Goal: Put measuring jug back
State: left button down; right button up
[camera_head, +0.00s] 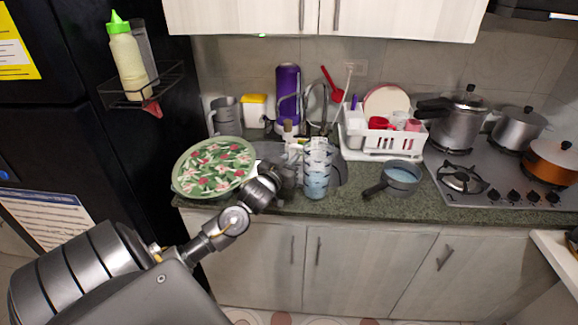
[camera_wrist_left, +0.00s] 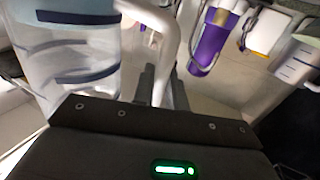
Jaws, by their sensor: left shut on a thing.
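A tall clear measuring jug (camera_head: 318,170) with blue marks stands upright at the front of the counter, before the sink. Its body also fills the left of the left wrist view (camera_wrist_left: 75,60), with a pale handle (camera_wrist_left: 168,45) coming down between my fingers. My left gripper (camera_head: 288,180) is at the jug's left side and shut on this handle; its fingers (camera_wrist_left: 158,85) show dark around it. I cannot tell whether the jug's base touches the counter. My right gripper is not in view.
A floral plate (camera_head: 213,167) lies left of my gripper. A grey jug (camera_head: 224,116), yellow-and-white box (camera_head: 254,110) and purple bottle (camera_head: 288,92) stand behind. A white dish rack (camera_head: 385,146) and grey saucepan (camera_head: 402,178) are to the right. Some counter (camera_head: 345,203) is bare near the front edge.

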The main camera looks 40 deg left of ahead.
pick_arm(q)
jog(key=f, duration=0.1)
jog(key=f+p, duration=0.1)
jog(key=a+f, duration=0.1)
jog(key=shift+w+f, duration=0.15)
jog(key=shift+w, duration=0.1)
jog(key=shift+f, duration=0.4)
jog(key=c, duration=1.9)
grip_release()
jog(key=shift+f, duration=0.25)
jog(key=o, duration=0.5)
jog(key=shift+c, duration=0.2)
